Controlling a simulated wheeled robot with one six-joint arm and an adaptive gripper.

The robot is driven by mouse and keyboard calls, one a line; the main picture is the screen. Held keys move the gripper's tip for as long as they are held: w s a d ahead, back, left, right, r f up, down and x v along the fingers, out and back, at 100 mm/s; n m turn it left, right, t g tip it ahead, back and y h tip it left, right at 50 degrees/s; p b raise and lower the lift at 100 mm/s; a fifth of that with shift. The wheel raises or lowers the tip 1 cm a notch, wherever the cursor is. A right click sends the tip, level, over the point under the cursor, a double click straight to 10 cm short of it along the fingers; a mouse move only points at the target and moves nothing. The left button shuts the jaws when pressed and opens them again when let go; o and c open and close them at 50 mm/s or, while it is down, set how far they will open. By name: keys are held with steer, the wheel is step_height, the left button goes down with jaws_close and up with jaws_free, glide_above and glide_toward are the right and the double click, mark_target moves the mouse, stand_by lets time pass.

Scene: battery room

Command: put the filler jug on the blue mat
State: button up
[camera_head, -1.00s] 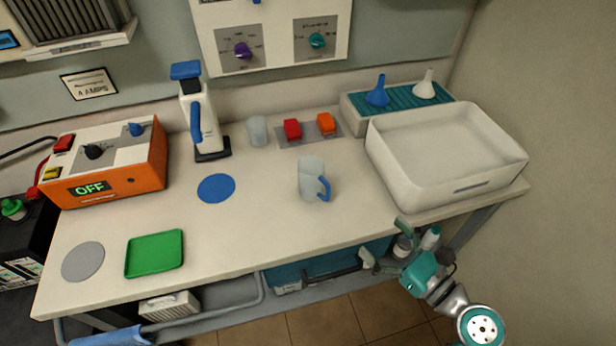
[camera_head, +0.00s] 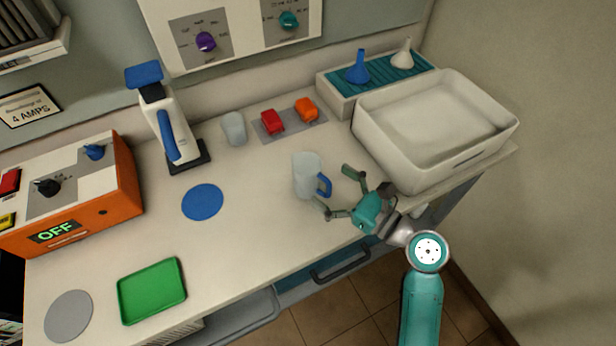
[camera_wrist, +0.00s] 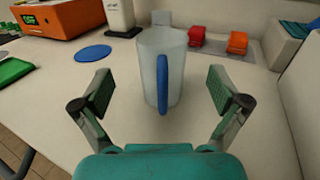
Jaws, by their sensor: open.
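The filler jug, a pale translucent jug (camera_head: 306,174) with a blue handle, stands upright on the bench. In the wrist view the jug (camera_wrist: 174,65) is ahead of my gripper, with its blue handle facing me. The blue mat (camera_head: 202,202), a flat round disc, lies bare on the bench to the left of the jug; it also shows in the wrist view (camera_wrist: 93,53). My gripper (camera_head: 337,193) is open, just right of the jug. In the wrist view my fingers (camera_wrist: 160,92) are spread wide on either side of the jug's handle line, with nothing between them held.
A white bin (camera_head: 430,175) stands right of my gripper. A green tray (camera_head: 152,291) and grey disc (camera_head: 68,316) lie front left.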

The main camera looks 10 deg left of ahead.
mark_target(317, 175)
steer(key=shift+x, duration=3.5)
steer(key=shift+w+d, duration=0.1)
steer(key=shift+d, duration=0.05)
steer(key=shift+r, duration=0.1)
steer(key=c, duration=1.4)
